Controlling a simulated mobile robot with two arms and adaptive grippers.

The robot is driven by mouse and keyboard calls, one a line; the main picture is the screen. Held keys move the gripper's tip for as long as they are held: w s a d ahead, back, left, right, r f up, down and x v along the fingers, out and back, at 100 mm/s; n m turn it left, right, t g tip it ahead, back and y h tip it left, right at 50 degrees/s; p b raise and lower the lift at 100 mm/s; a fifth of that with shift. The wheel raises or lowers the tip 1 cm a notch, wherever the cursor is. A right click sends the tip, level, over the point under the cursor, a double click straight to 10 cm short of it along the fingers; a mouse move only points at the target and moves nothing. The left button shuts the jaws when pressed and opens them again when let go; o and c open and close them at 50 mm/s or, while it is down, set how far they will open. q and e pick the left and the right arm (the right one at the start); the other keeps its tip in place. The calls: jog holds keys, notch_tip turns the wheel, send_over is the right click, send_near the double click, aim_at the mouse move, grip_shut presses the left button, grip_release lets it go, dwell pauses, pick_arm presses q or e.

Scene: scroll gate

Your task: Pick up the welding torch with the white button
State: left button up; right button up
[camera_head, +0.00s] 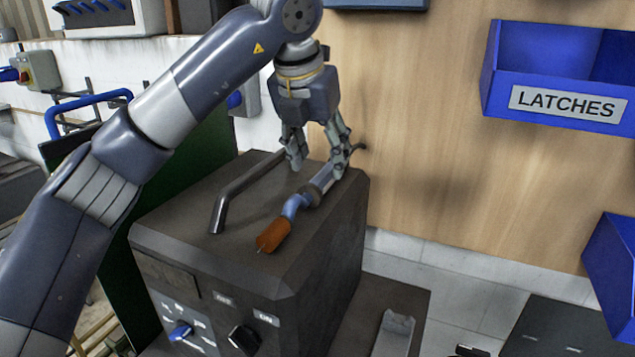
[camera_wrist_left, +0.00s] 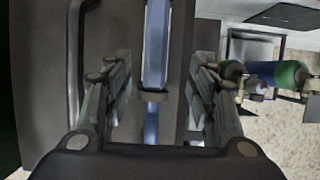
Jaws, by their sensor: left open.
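A welding torch (camera_head: 295,207) with an orange nozzle and a blue-grey handle lies on top of a dark welding machine (camera_head: 165,240). My left gripper (camera_head: 318,170) is open, pointing down at the rear part of the torch handle. In the left wrist view, the blue handle (camera_wrist_left: 156,45) runs between the two open fingers (camera_wrist_left: 157,85), with a gap visible on each side. The fingers hide part of the handle in the head view. I cannot make out a white button on the torch. My right gripper is not in view.
A dark bar handle (camera_head: 240,190) rises from the machine top, left of the torch. A blue bin labelled LATCHES (camera_head: 568,103) hangs on the wooden wall, with another blue bin (camera_head: 615,265) lower right. Green and blue cylinders (camera_wrist_left: 270,72) show in the wrist view.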

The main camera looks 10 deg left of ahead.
aim_at(320, 176)
pick_arm(q)
jog(key=shift+w+f, duration=0.3)
jog(key=p+x, duration=0.1)
jog(key=x, duration=0.1)
jog(key=p+x, duration=0.1)
jog(key=shift+a+f+p, duration=0.3)
jog(key=shift+f+p, duration=0.05)
jog(key=shift+w+f, duration=0.15)
jog(key=shift+f, duration=0.25)
jog(key=shift+w+f, duration=0.1)
jog(key=shift+f, duration=0.05)
jog(key=shift+d, duration=0.1)
jog(key=c, duration=0.8)
grip_shut()
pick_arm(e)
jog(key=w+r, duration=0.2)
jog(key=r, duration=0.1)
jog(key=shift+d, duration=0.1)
